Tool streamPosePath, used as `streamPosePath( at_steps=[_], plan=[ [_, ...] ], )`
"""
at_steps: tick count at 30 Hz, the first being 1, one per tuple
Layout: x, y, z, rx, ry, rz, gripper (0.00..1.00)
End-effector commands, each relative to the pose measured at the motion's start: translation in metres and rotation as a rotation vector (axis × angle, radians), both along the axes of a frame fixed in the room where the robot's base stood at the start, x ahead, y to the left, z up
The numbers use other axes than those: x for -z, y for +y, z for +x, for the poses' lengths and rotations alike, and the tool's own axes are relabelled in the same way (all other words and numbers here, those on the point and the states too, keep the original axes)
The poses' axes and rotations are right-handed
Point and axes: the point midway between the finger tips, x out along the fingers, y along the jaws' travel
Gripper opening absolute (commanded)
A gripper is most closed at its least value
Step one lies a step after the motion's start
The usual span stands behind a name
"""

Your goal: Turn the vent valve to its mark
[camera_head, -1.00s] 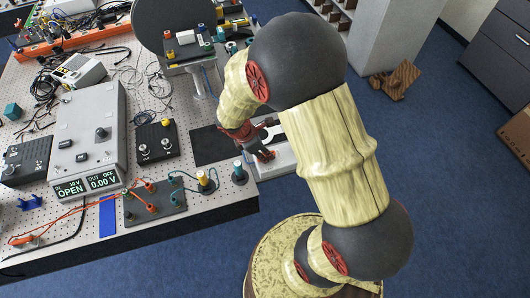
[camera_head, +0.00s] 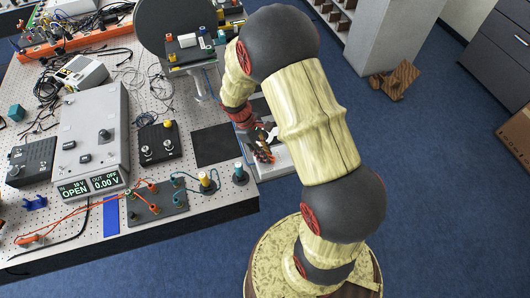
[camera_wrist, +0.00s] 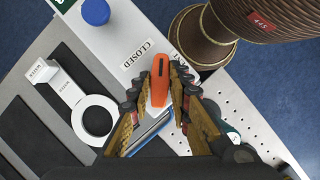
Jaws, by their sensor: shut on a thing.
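In the wrist view my gripper (camera_wrist: 160,98) is shut on an orange handle (camera_wrist: 160,78), which I take for the vent valve's handle. The handle stands upright in the picture between the two tan fingers with dark pads. A white panel (camera_wrist: 108,45) beneath it carries a "CLOSED" label (camera_wrist: 138,56) just up and left of the handle. Another printed label lies to the right, partly hidden by a finger. I cannot make out a separate target mark. In the head view my gripper (camera_head: 262,146) is over the white panel (camera_head: 276,166) at the table's right edge, and the handle is mostly covered.
A blue knob (camera_wrist: 96,12) stands on the panel's upper part. A white ring-ended bracket (camera_wrist: 94,118) lies on a dark pad at left. A wired terminal board (camera_head: 157,204) sits left on the table.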

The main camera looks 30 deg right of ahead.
Motion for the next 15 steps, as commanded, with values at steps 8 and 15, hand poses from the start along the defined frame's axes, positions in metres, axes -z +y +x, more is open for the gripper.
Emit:
streamPosePath(
  at_steps=[8, 15],
  plan=[
    [-0.0011, -0.0022, 0.0015, 0.264, -0.002, 0.0, 0.0],
    [-0.0011, -0.0034, 0.0016, 0.476, -0.002, 0.0, 0.0]
  ],
)
